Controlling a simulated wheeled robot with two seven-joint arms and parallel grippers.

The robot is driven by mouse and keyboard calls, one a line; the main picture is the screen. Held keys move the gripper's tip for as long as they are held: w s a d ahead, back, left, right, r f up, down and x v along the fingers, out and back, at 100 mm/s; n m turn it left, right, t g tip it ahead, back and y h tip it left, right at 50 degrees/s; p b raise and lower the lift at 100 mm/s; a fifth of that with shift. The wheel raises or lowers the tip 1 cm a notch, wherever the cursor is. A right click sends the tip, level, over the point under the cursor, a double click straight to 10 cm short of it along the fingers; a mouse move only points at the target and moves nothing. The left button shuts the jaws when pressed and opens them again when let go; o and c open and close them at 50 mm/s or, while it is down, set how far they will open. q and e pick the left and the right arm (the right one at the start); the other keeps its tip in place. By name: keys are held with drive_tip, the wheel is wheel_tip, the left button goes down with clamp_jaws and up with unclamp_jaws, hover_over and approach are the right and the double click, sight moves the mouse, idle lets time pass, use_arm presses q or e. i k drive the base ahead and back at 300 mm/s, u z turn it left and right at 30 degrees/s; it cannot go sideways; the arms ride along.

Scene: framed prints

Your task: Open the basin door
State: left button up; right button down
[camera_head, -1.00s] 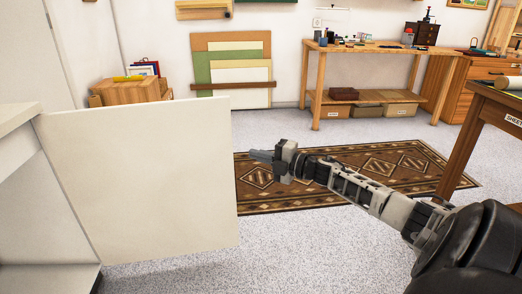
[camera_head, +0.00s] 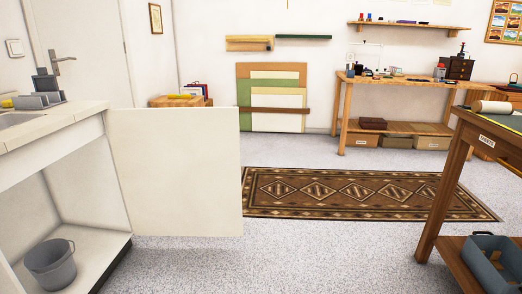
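The basin door (camera_head: 178,170) is a flat cream panel standing swung out from the basin cabinet (camera_head: 62,133) at the left. It is hinged at the cabinet's far front edge. The cabinet's inside is exposed, with a grey bucket (camera_head: 51,265) on its floor. Neither of my grippers shows in the head view now.
A patterned rug (camera_head: 360,191) lies on the floor beyond the door. A dark wooden table (camera_head: 455,165) stands at the right with a grey bin (camera_head: 492,262) on its lower shelf. The speckled floor (camera_head: 300,260) between cabinet and table is clear.

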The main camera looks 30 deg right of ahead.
sight(178, 169)
drive_tip(key=u, duration=1.5)
drive_tip(key=k, duration=0.2)
drive_tip(key=z, duration=3.15)
drive_tip(key=i, duration=1.55)
drive_tip(key=u, duration=0.85)
drive_tip(key=i, duration=1.15)
drive_tip(key=u, duration=1.25)
